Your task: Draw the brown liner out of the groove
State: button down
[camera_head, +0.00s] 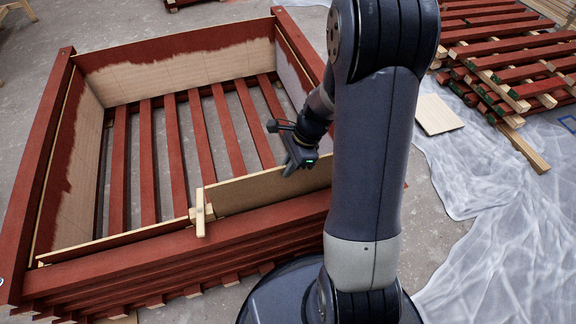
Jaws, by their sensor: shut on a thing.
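The brown liner (265,193) is a flat tan board on edge at the near side of a red slatted wooden box. It stands above the near red rail (255,222), and its lower edge is hidden behind that rail, so I cannot tell how deep it sits in the groove. My gripper (293,167) is at the liner's top edge, right of its middle, shut on it. My forearm hides part of the area to the right.
A pale wooden cross-shaped piece (200,212) stands at the liner's left end. Part-painted panels line the box's back (175,68) and left (80,170) sides. Red slats (185,150) form its floor. Stacked red battens (510,55) and plastic sheeting (500,230) lie at right.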

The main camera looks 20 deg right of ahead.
notch_tip(320, 180, up, 12)
jog(key=p, duration=1.1)
jog(key=shift+r, duration=0.15)
dwell(1.5)
dwell(0.5)
notch_tip(320, 180, up, 3)
jog(key=p, duration=0.3)
jog(key=shift+w, duration=0.1)
dwell(0.3)
